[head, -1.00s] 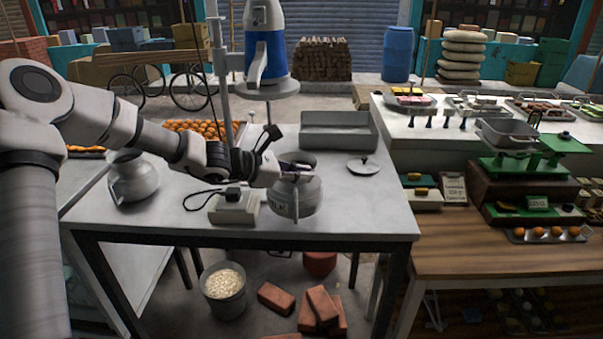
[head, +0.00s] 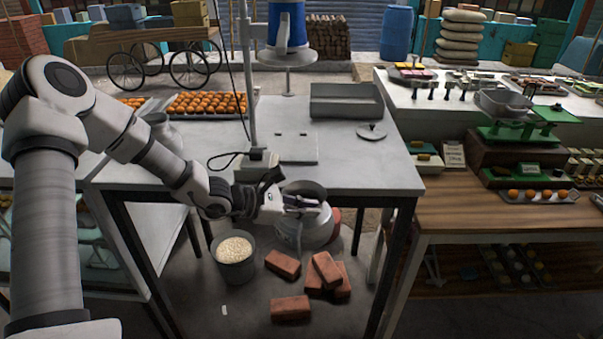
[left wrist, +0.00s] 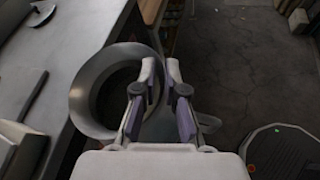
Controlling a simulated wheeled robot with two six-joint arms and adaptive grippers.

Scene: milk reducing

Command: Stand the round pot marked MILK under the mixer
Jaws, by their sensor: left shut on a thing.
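The round metal pot (head: 304,232) is off the table, just in front of its front edge and about level with it or slightly lower. Its marking cannot be read now. My left gripper (head: 303,203) is shut on the pot's rim. In the left wrist view the gripper (left wrist: 160,85) has its fingers across the right side of the pot's open mouth (left wrist: 88,95). The blue and white mixer (head: 287,28) hangs on a pole over the table, with a round disc below it. The flat plate (head: 296,149) at the pole's foot is bare. My right gripper is not in view.
Another metal pot (head: 163,132) stands behind my left arm. An empty grey tray (head: 345,107) and a small lid (head: 371,133) lie on the table (head: 370,170). Bricks (head: 325,268) and a bucket of grain (head: 235,258) stand on the floor below.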

